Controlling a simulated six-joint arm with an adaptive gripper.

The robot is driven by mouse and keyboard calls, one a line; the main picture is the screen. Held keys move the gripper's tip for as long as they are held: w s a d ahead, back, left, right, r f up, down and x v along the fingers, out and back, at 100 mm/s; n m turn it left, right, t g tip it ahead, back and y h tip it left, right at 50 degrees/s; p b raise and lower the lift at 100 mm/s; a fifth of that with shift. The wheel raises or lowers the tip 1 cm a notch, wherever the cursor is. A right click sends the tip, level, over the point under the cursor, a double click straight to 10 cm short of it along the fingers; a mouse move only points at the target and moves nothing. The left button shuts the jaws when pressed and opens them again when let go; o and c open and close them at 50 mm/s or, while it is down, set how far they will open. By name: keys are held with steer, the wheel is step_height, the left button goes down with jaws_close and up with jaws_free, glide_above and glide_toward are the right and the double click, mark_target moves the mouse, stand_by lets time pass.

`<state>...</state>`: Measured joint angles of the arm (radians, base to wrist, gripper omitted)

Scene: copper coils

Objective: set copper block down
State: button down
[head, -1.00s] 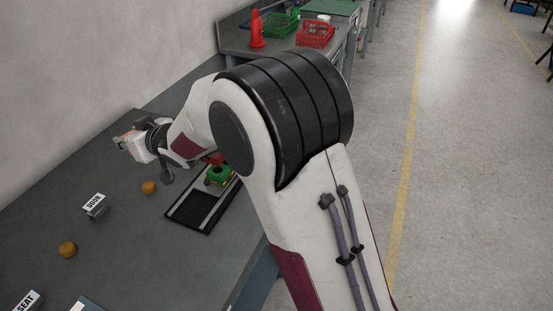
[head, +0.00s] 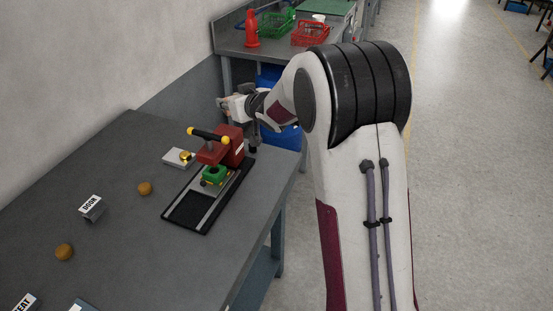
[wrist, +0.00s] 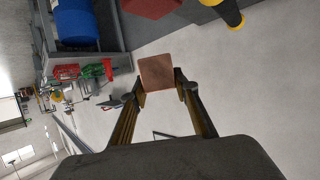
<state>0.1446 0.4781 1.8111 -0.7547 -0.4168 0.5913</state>
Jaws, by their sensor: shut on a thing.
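The copper block (wrist: 156,72) is a small brownish-red square piece in the wrist view. It sits between the fingertips of my gripper (wrist: 160,84), which is shut on it. I cannot make out the block in the head view. The wrist view shows floor beyond the block, with no surface touching it.
The press has a black and yellow handle (head: 208,136) and a green fixture (head: 214,176) over a black tray (head: 188,210). A white plate with a brass piece (head: 180,157) lies left of it. Open bench lies between.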

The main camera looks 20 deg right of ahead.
steer(key=s+d+m+h, duration=0.1)
steer(key=d+m+h, duration=0.1)
steer(key=d, duration=1.2)
step_height(320, 180, down, 11)
steer(key=shift+a, duration=0.3)
steer(key=shift+f, duration=3.05)
steer(key=shift+f, duration=0.1)
steer(key=shift+f, duration=1.8)
steer(key=shift+f, duration=0.1)
steer(key=c, duration=1.6)
jaws_free()
steer(key=shift+s+f, duration=0.1)
